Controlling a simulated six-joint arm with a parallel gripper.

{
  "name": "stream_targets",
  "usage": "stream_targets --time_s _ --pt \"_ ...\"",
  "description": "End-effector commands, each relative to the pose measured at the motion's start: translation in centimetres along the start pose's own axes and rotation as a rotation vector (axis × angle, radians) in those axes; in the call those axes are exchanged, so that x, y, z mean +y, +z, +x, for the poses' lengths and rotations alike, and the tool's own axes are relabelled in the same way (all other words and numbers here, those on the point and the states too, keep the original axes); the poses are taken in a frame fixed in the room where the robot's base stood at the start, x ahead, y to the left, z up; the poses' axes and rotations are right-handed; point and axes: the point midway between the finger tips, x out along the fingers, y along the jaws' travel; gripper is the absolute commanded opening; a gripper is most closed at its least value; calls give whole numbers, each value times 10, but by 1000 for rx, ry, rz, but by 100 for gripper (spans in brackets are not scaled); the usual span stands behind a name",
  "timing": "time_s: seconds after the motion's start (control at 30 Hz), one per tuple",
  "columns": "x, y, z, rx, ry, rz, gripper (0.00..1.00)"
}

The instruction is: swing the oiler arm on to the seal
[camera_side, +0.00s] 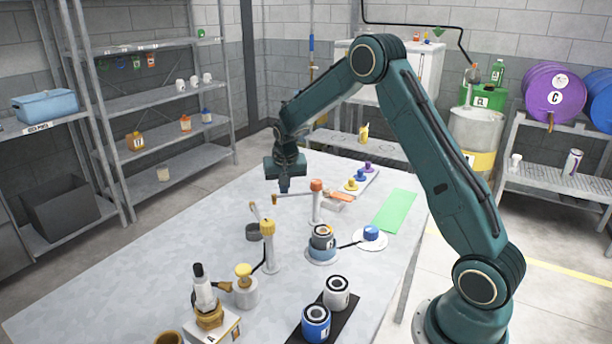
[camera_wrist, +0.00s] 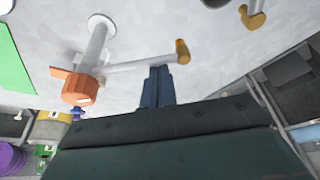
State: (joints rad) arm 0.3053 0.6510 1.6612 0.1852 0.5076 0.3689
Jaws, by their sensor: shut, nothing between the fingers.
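A white post with an orange cap (camera_side: 316,186) stands near the middle of the table. Its thin swing arm (camera_side: 295,194) points left and ends in a brown tip (camera_side: 274,200). In the wrist view the orange cap (camera_wrist: 80,88), the arm (camera_wrist: 138,67) and the tip (camera_wrist: 182,52) show clearly. My gripper (camera_side: 284,188) is shut and empty, pointing down beside the arm near its tip. In the wrist view its fingers (camera_wrist: 160,72) overlap the arm's edge; I cannot tell whether they touch. Which part is the seal I cannot tell.
The table's left side is clear.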

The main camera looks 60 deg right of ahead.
Motion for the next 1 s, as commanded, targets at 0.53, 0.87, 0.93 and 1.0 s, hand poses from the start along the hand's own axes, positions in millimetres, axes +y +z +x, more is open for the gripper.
stream_targets --time_s 0.53,0.87,0.93,1.0 --pt "6 40 -15 0 -159 -430 0" --pt "20 63 -23 0 -267 -722 0" --pt "23 67 -25 0 -290 -784 0" --pt "28 71 -26 0 -313 -845 0"
